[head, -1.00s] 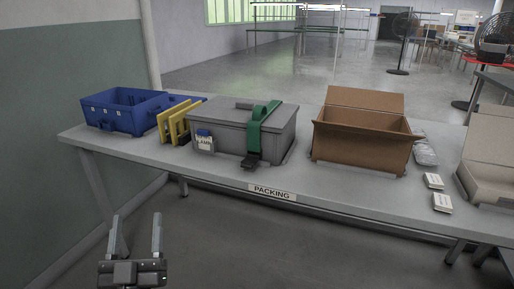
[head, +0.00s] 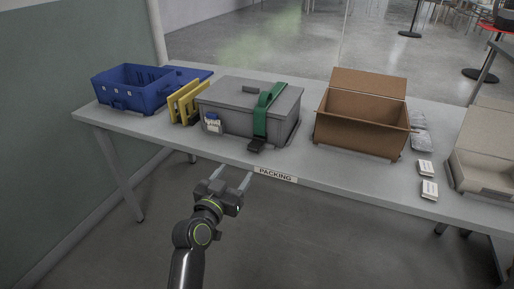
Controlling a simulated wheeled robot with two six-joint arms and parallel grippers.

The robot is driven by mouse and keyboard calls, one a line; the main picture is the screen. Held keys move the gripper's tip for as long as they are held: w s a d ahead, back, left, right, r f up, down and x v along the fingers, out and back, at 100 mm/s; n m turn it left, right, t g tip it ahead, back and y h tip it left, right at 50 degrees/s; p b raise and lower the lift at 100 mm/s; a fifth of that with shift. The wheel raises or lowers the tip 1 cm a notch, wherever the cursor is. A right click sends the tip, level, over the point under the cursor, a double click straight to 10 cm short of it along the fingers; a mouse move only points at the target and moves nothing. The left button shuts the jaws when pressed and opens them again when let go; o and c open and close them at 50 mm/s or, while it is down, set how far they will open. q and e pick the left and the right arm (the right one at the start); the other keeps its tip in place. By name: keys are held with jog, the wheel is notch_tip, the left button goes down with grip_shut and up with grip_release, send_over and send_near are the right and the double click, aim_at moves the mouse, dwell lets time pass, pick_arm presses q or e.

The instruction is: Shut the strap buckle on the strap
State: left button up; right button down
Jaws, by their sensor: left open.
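A green strap (head: 262,118) runs over the lid and down the front of a grey lidded box (head: 228,108) on the table. A black strap buckle (head: 256,145) sits at the strap's lower end, by the table's front edge. Whether its parts are apart or joined is too small to tell. My left gripper (head: 233,178) is open and empty, in front of the table edge, to the lower left of the buckle and apart from it. My right gripper is not in view.
The table (head: 340,172) carries a blue crate (head: 128,92) and yellow rack (head: 186,103) left of the grey box. An open cardboard box (head: 357,130), small white boxes (head: 425,168) and a pale open carton (head: 482,170) stand to the right. Bare tabletop lies between grey box and cardboard box.

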aim_at(252, 149)
pick_arm(q)
jog(key=x, duration=0.7)
jog(key=shift+w+d, duration=0.1)
jog(key=shift+w, duration=0.2)
jog(key=b+x, duration=0.1)
jog(key=x, duration=0.3)
jog(key=shift+w+d+f, duration=0.1)
jog(key=shift+w, duration=0.2)
jog(key=shift+w+d, duration=0.2)
jog(key=shift+w, duration=0.4)
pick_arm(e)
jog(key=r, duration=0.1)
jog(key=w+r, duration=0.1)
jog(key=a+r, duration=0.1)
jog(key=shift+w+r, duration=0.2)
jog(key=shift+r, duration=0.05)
pick_arm(q)
jog(key=c, duration=1)
